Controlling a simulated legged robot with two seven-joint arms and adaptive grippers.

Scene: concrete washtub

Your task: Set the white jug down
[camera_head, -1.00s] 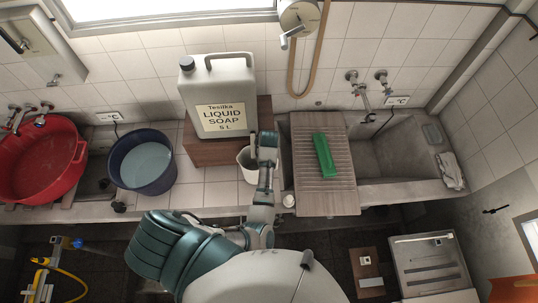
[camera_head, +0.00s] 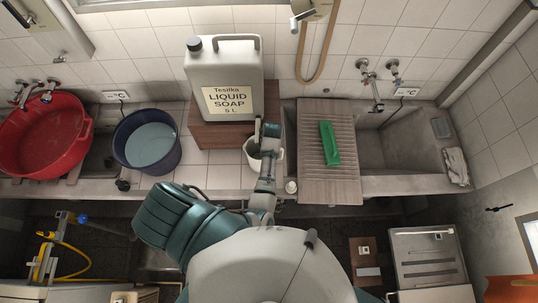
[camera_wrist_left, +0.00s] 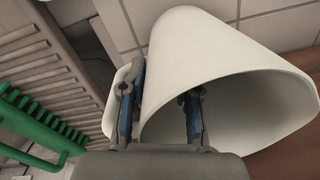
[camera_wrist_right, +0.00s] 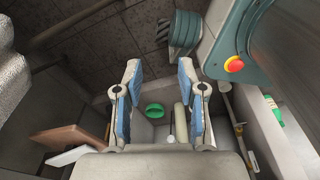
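The white jug (camera_head: 252,162) is upright on the tiled counter, just left of the ribbed wooden board. It fills much of the left wrist view (camera_wrist_left: 190,40), its wide mouth facing the camera. My left gripper (camera_head: 266,129) is at the jug's rim. In the left wrist view its fingers (camera_wrist_left: 165,105) are spread, one beside the wall at the handle side, the other across the mouth. Neither finger clearly presses the wall. The jug's base is partly hidden by my arm. My right gripper (camera_wrist_right: 160,90) is open and empty, away from the counter.
A liquid soap canister (camera_head: 224,75) stands on a wooden box (camera_head: 222,136) behind the jug. A dark blue bucket (camera_head: 147,141) and a red tub (camera_head: 45,136) are left. Tiles left of the jug are free.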

